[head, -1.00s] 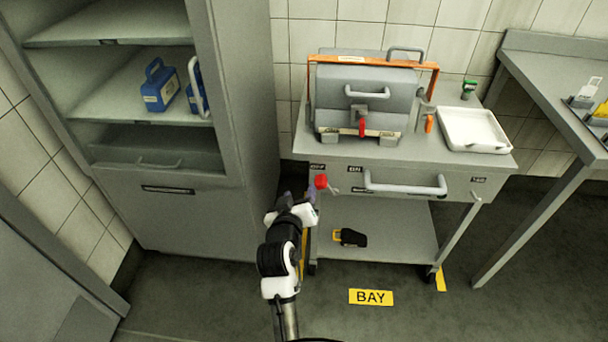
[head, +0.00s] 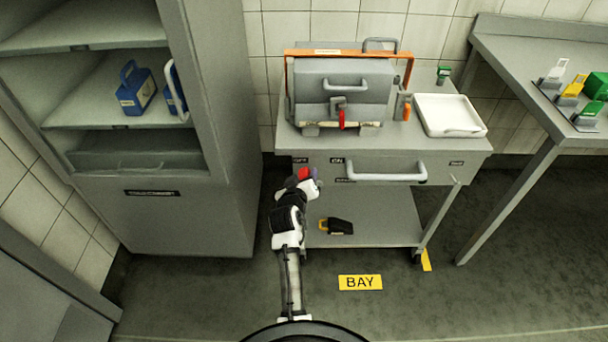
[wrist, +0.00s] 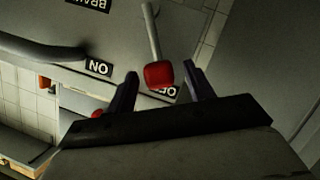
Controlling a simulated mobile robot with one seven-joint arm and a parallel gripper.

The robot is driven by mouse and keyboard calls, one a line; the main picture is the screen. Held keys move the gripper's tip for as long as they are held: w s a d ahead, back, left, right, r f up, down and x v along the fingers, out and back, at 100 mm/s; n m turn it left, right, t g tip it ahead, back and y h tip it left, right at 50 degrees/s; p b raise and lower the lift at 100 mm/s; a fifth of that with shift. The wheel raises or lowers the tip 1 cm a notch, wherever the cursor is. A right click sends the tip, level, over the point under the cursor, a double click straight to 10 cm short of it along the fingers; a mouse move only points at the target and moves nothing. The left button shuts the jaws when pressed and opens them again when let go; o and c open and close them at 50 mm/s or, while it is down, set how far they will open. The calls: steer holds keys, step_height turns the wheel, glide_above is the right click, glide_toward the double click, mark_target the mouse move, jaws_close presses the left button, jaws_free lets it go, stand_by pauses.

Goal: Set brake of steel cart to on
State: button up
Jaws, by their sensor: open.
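The steel cart (head: 455,158) stands against the tiled wall. Its brake lever has a red knob (head: 305,173) at the left end of the cart's front. In the wrist view the red knob (wrist: 158,75) sits on a thin grey rod and partly covers the OFF label (wrist: 163,91). The ON label (wrist: 98,67) is to its left there. My gripper (wrist: 160,82) is open, with one dark finger on each side of the knob; I cannot tell whether either touches it. In the head view my gripper (head: 308,184) partly hides the lever.
The cart's drawer handle (head: 387,177) is right of the lever. A grey lidded box (head: 345,75) and a white tray (head: 450,117) are on top. A dark yellow-ended object (head: 340,227) lies on the lower shelf. A cabinet (head: 190,215) stands close on the left.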

steer(key=shift+w+d+f, duration=0.1)
steer(key=shift+w+f, duration=0.1)
steer(key=shift+w, duration=0.35)
jaws_close()
